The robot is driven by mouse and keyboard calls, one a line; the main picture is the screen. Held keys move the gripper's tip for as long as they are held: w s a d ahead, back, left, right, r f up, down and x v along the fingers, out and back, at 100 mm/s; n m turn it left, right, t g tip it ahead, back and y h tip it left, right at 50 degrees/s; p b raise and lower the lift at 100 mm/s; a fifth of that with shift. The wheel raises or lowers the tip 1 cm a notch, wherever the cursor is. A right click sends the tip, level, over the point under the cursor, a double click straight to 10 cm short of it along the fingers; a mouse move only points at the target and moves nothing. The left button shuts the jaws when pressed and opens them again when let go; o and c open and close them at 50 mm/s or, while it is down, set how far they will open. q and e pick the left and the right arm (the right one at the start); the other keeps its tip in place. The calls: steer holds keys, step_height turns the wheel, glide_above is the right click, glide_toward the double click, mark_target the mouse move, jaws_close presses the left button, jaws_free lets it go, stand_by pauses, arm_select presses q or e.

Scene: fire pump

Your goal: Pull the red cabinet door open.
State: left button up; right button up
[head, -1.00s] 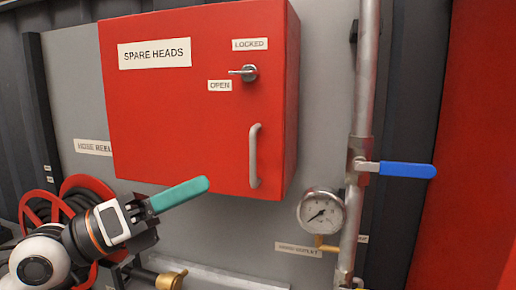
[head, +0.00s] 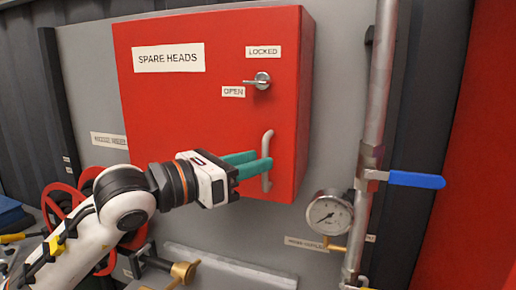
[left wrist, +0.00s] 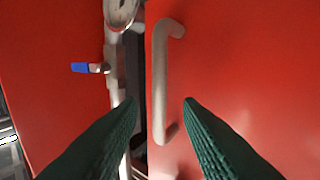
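The red cabinet door (head: 190,115) appears closed, with a "SPARE HEADS" label on it. Its grey vertical bar handle (head: 267,176) is at the lower right. A small metal latch (head: 260,80) above it has its lever pointing left, with "LOCKED" above and "OPEN" below left. My left gripper (head: 263,160) is open, its green fingertips close to the handle. In the left wrist view the handle (left wrist: 160,85) shows between the two spread fingers (left wrist: 160,107); I cannot tell whether either touches it. My right gripper is in no view.
A pressure gauge (head: 329,212) and a vertical pipe (head: 378,110) with a blue valve lever (head: 416,180) stand right of the cabinet. A red hose reel (head: 60,200) is behind my left arm. A brass fitting (head: 184,272) is below the cabinet.

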arm_select(q)
steer(key=shift+x, duration=0.85)
steer(key=shift+c, duration=0.4)
jaws_close()
